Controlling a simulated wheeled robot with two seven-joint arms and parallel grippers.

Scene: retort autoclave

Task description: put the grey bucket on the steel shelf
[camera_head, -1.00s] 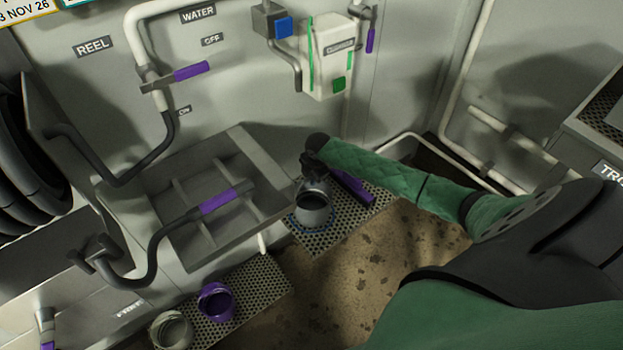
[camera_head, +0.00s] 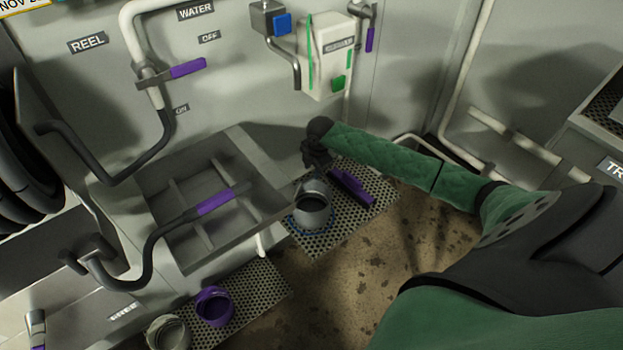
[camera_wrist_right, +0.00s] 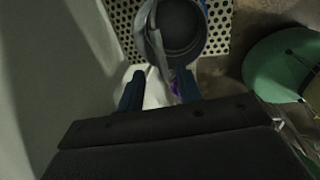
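The grey bucket (camera_head: 314,212) stands upright over a blue ring on the perforated steel shelf (camera_head: 345,222) in the head view; its mouth faces the camera. In the right wrist view the bucket (camera_wrist_right: 184,32) is just beyond my fingers, with its pale grey handle (camera_wrist_right: 154,40) reaching back toward them. My right gripper (camera_head: 316,166) is above the bucket's far rim. In the wrist view its two dark fingers (camera_wrist_right: 160,88) are apart, and I see no grip on the handle. My left gripper is not in view.
A purple-handled bar (camera_head: 352,187) lies right beside the bucket. A grey divided tray (camera_head: 185,262) is on the left. A purple bucket (camera_head: 214,307) and a cream bucket (camera_head: 168,333) stand lower left. A white box (camera_head: 329,58) hangs on the back wall.

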